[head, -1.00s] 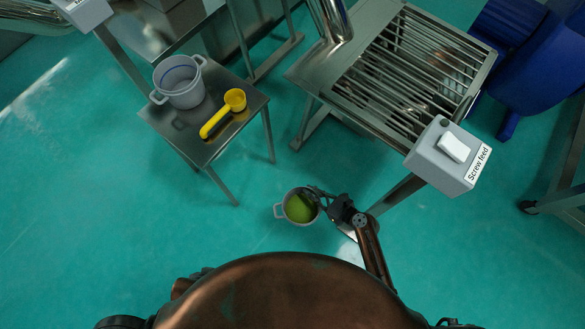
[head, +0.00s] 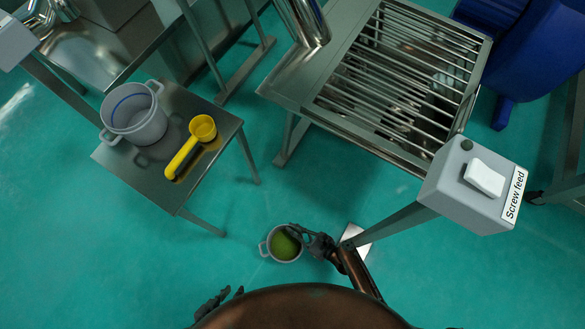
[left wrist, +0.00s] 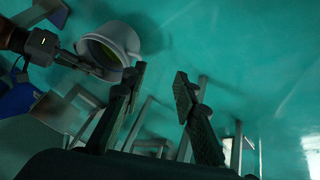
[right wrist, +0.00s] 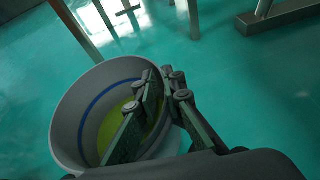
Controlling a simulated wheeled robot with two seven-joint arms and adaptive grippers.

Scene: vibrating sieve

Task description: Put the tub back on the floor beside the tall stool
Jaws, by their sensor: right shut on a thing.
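A small grey tub (head: 284,245) with side handles and yellow-green contents is in the grip of my right gripper (head: 300,236). In the right wrist view the tub (right wrist: 68,112) shows a blue line inside, and the right gripper (right wrist: 160,78) is shut on its wall. The gap between tub and floor cannot be judged. My left gripper (head: 212,304) is low in the head view; in the left wrist view the left gripper (left wrist: 158,78) is open and empty, with the tub (left wrist: 125,38) beyond it. The tall stool (head: 205,160) stands to the upper left of the tub.
The stool top carries another grey tub (head: 135,118) and a yellow scoop (head: 185,155). A metal machine with a barred grate (head: 400,80) and a "Screw feed" switch box (head: 475,185) stands at right. Green floor (head: 130,240) left of the held tub is clear.

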